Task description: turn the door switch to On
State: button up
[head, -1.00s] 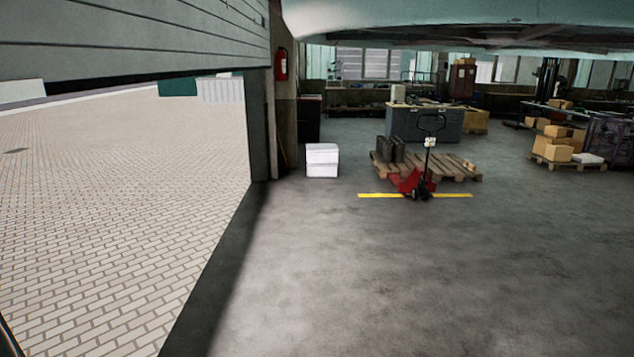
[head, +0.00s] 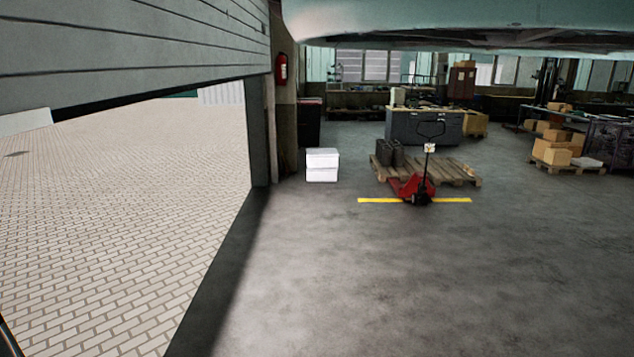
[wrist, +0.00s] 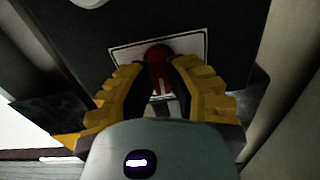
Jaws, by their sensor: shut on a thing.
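The door switch is a red knob (wrist: 158,55) on a pale-bordered plate (wrist: 190,42) fixed to a dark box, in the wrist view. My gripper (wrist: 160,76) is shut on the red knob, with one yellow-and-black finger on either side of it. The fingers and my wrist hide part of the knob and the lower plate, and I cannot read the switch position. The grey slatted door (head: 130,45) hangs at the upper left in the head view, with the doorway open below it. My gripper is outside the head view.
A white box (head: 322,165) stands by the door post. A red pallet truck (head: 415,187) and a wooden pallet (head: 455,173) stand behind a yellow floor line. Stacked cartons (head: 553,152) are at right. The near floor is clear.

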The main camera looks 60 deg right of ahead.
jog(key=m+p, duration=0.2)
jog(key=m, duration=0.3)
jog(key=shift+w+d+r, duration=0.1)
jog(key=shift+d+m, duration=0.1)
jog(key=shift+m, duration=1.6)
jog(key=o, duration=1.6)
jog(key=shift+p, duration=0.3)
jog(key=p+v, duration=0.2)
jog(key=v, duration=0.5)
jog(key=shift+p, duration=0.4)
